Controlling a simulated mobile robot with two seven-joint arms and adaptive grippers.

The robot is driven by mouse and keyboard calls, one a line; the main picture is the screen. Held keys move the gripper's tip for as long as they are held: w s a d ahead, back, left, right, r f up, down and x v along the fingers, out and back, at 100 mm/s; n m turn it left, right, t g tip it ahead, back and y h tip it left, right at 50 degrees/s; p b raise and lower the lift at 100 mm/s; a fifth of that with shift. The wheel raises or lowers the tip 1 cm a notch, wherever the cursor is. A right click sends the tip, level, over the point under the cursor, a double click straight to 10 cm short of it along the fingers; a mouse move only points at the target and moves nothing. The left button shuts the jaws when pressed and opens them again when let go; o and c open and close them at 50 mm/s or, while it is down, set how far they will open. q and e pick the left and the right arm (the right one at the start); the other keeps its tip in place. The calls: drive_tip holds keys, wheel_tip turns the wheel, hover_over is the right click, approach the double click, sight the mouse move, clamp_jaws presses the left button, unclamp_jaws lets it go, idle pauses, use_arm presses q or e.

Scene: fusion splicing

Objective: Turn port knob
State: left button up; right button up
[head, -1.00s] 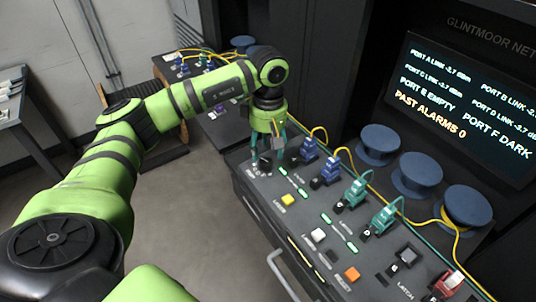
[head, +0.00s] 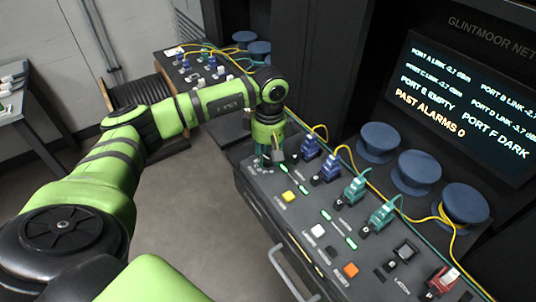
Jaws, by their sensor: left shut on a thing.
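My left gripper (head: 266,162) is down at the far left end of the sloping black port panel (head: 258,205). Its fingers are shut around the port knob, which the fingers and wrist hide from this view. My right gripper is not in view.
Teal connectors (head: 355,189), a yellow button (head: 288,196), a white button (head: 318,231), an orange button (head: 350,270) and a red connector (head: 441,281) line the panel. Blue spools (head: 419,172) stand behind. The screen (head: 465,110) reads "Port E empty" and "Port F dark".

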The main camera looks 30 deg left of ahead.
use_arm(q)
drive_tip(key=shift+s+d+f, duration=0.1)
drive_tip(key=shift+d, duration=0.05)
drive_tip(key=shift+f+n+b, duration=0.1)
drive_tip(key=shift+n+b, duration=0.95)
drive_tip(key=shift+n, duration=0.15)
drive_tip(key=n+b, duration=0.1)
drive_tip(key=n, duration=0.1)
drive_tip(key=shift+n, duration=0.4)
drive_tip(key=n+b, duration=0.2)
drive_tip(key=n, duration=0.1)
drive_tip(key=shift+n+h+b, duration=0.3)
drive_tip(key=shift+n+b, duration=0.1)
drive_tip(key=shift+n, duration=1.2)
